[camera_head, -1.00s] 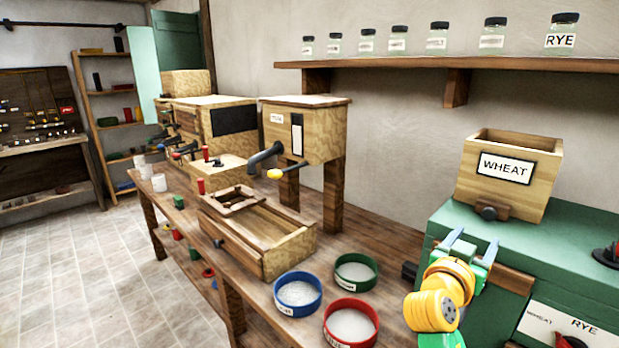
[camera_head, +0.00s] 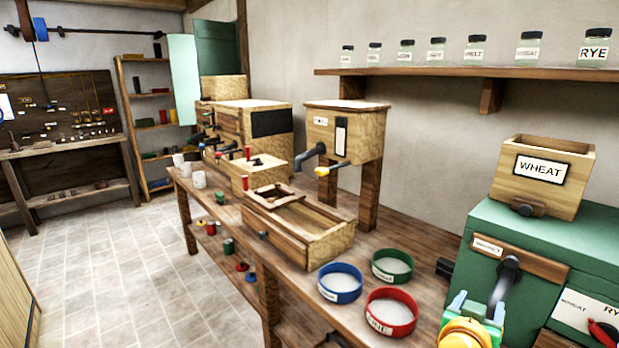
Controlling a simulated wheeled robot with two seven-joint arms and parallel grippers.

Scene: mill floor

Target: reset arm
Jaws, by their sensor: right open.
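My right gripper (camera_head: 476,306) is at the lower right, in front of the green cabinet (camera_head: 487,222). Its green-blue fingers are spread apart and nothing shows between them. A dark handle (camera_head: 503,283) on the cabinet front stands just behind and to the right of the fingers; I cannot tell if they touch it. The yellow wrist of my right arm runs off the bottom edge. My left gripper is not in view.
A wooden WHEAT box (camera_head: 541,190) stands on the cabinet. Blue (camera_head: 340,283), green (camera_head: 392,266) and red (camera_head: 391,312) round sieves lie on the long bench (camera_head: 425,240), beside a wooden trough (camera_head: 300,232). Open tiled floor (camera_head: 130,270) lies to the left.

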